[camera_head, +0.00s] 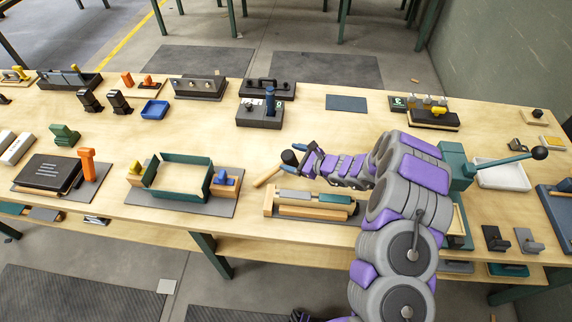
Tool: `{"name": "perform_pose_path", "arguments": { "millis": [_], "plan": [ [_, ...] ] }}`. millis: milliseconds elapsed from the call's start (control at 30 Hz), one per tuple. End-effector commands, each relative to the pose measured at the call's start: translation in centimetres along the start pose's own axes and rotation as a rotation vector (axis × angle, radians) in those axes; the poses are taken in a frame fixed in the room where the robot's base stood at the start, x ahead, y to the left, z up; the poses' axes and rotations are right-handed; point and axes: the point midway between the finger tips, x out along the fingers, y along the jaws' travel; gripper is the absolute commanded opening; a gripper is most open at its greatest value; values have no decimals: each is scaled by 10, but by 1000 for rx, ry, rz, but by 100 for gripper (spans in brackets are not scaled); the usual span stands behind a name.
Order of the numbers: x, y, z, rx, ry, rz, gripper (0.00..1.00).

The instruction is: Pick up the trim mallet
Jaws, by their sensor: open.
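A light wooden handle (266,177), which looks like the trim mallet's, lies on the bench left of centre, angled down to the left. A dark rounded piece at its upper right end looks like the mallet's head, but I cannot clearly separate it from my fingers. My gripper (298,155) is open at the end of my purple and grey arm, right at the upper right end of the handle. Whether the fingers touch the mallet or stand just above it cannot be told.
A wooden fixture with grey and green rollers (315,198) lies just below my gripper. A green-walled frame (180,177) stands to the left. A dark block with a blue-topped post (262,110) stands behind. A lever with a black knob (539,153) sticks out at right.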

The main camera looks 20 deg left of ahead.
Motion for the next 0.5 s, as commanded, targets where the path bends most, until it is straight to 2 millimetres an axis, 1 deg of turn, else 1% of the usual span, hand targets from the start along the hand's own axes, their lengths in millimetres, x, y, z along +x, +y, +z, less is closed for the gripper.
{"name": "perform_pose_path", "arguments": {
  "millis": [167,500],
  "plan": [
    [-1,-1,0,0,0,-1,82],
    [-1,-1,0,0,0,-1,51]
  ]
}}
